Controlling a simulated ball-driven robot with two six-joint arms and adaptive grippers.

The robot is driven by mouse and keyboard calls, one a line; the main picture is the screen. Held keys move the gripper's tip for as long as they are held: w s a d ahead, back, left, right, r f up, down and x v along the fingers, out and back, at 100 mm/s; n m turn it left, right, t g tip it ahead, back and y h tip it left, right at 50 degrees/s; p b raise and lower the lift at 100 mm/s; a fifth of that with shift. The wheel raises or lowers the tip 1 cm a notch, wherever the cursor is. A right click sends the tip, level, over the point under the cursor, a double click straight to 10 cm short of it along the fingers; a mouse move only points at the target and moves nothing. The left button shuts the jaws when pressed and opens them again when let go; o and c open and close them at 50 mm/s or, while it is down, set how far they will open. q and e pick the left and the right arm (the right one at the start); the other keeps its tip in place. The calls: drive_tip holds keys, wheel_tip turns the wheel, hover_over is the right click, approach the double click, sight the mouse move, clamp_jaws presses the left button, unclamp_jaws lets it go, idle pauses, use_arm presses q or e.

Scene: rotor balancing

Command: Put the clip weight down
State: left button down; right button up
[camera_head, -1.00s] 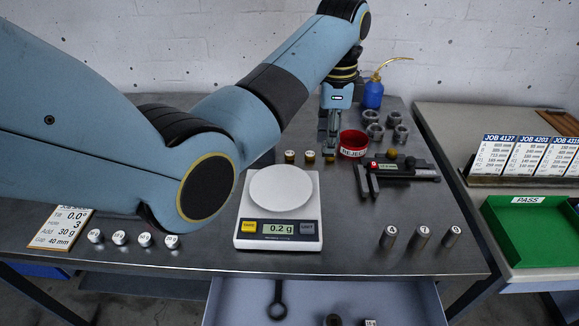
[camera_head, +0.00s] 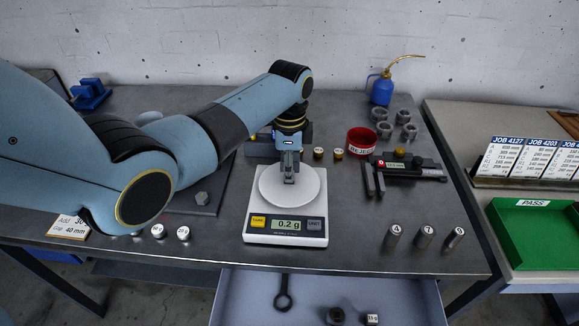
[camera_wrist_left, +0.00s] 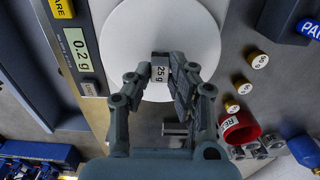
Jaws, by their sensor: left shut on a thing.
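My left gripper (camera_head: 289,180) points down over the round white pan (camera_head: 312,194) of the digital scale (camera_head: 285,229). It is shut on a small grey clip weight, marked 25 g in the left wrist view (camera_wrist_left: 161,71). The weight is over the pan, close to its surface; I cannot tell if it touches. The scale display (camera_head: 286,225) reads 0.2 g, and the display also shows in the left wrist view (camera_wrist_left: 81,52). My right gripper is not in view.
Brass weights (camera_head: 318,153), a red reject bin (camera_head: 361,141) and a caliper (camera_head: 408,167) are right of the scale. Three metal cylinders (camera_head: 424,236) stand front right. Round silver weights (camera_head: 183,233) are front left. An open drawer (camera_head: 400,301) lies below the table edge.

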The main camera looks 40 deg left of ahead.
use_arm(q)
drive_tip(key=shift+f, duration=0.1)
drive_tip(key=c, duration=1.3)
unclamp_jaws()
drive_tip(key=shift+o, duration=0.5)
drive_tip(key=shift+w+r, duration=0.1)
drive_tip(key=shift+r, duration=0.4)
wheel_tip(320, 180, up, 11)
drive_tip(key=shift+r, duration=0.15)
